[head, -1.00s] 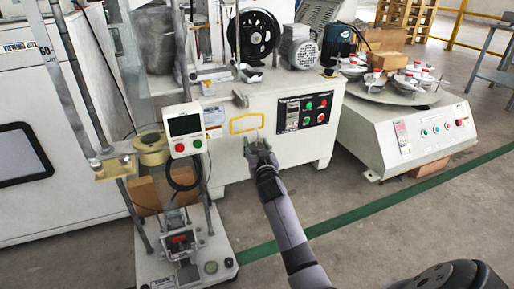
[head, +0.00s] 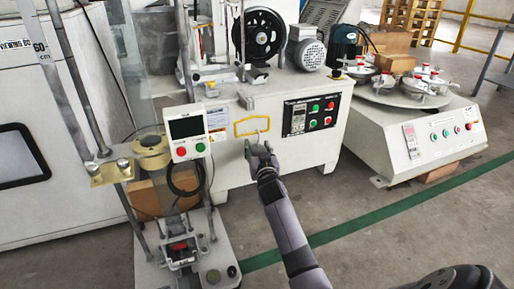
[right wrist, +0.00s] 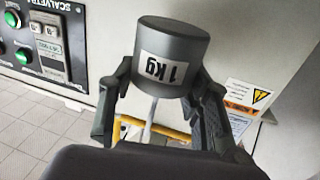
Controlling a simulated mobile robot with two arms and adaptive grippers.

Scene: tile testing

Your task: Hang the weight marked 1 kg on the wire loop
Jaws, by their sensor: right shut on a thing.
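The dark grey cylindrical weight (right wrist: 172,62) carries a white label reading "1 kg" in the right wrist view. My right gripper (right wrist: 165,85) is shut on it, one finger on each side. A thin pale rod, perhaps its hook, shows below it. In the head view my right gripper (head: 260,147) is just below the yellow wire loop (head: 252,135) on the white machine's front; the weight is not clearly visible there. A yellow bar of the loop (right wrist: 174,133) passes behind the fingers in the right wrist view. I cannot tell whether weight and loop touch. My left gripper is not in view.
A button panel (head: 312,115) sits right of the loop. A test stand with a display box (head: 188,136) and a brass collar (head: 151,150) stands at the left. A turntable machine (head: 440,132) is at the right.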

